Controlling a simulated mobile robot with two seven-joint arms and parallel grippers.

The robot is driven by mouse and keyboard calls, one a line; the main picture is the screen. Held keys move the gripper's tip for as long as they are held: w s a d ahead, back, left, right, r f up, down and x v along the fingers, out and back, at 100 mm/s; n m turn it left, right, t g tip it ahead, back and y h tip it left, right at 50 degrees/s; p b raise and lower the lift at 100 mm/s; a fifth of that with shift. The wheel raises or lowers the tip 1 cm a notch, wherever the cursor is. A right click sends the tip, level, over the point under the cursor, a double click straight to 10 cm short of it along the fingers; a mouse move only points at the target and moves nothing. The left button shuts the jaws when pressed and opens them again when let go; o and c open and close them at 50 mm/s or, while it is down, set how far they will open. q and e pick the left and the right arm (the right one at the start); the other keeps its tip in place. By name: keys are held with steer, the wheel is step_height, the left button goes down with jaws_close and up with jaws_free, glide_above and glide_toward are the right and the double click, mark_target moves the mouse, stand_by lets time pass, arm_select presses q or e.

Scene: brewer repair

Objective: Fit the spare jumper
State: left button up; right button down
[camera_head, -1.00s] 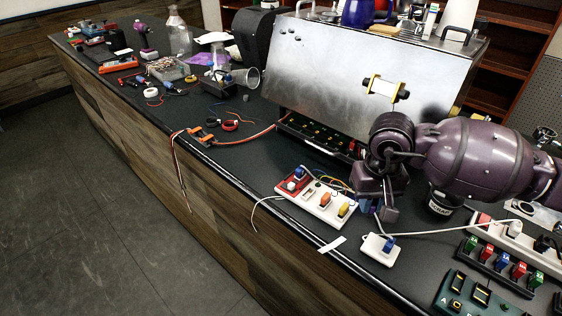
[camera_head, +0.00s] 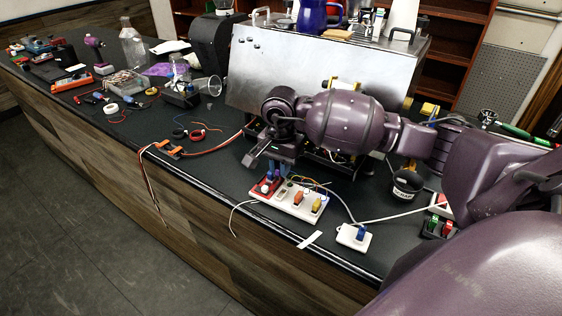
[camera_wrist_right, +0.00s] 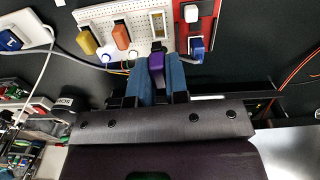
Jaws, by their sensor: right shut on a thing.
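My right gripper (camera_head: 277,170) is over the far left part of the white socket board (camera_head: 312,216). In the right wrist view its blue fingers (camera_wrist_right: 158,72) are shut on a purple jumper (camera_wrist_right: 156,64). The jumper's dark end points toward the board (camera_wrist_right: 138,32), close to an empty-looking slot (camera_wrist_right: 157,24); I cannot tell whether it touches. An orange plug (camera_wrist_right: 121,36) and a yellow plug (camera_wrist_right: 86,42) sit in the board. My left gripper is not in view.
A dark cup (camera_head: 406,186) stands right of the board. A large metal-cased machine (camera_head: 290,75) stands behind. Thin wires run around the board.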

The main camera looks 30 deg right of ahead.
mark_target(282, 195)
steer(key=shift+d+f+m, duration=0.15)
steer(key=shift+d+m, duration=0.15)
steer(key=shift+f+b, duration=1.15)
steer(key=shift+f, duration=1.8)
steer(key=shift+r, duration=0.2)
steer(key=shift+f+b, duration=0.2)
steer(key=shift+b, duration=0.2)
steer(key=shift+f, duration=0.1)
steer(key=shift+f+b, duration=0.35)
steer(key=shift+b, duration=0.35)
stand_by(0.7)
steer(key=shift+f+b, duration=0.15)
steer(key=shift+b, duration=0.25)
stand_by(0.4)
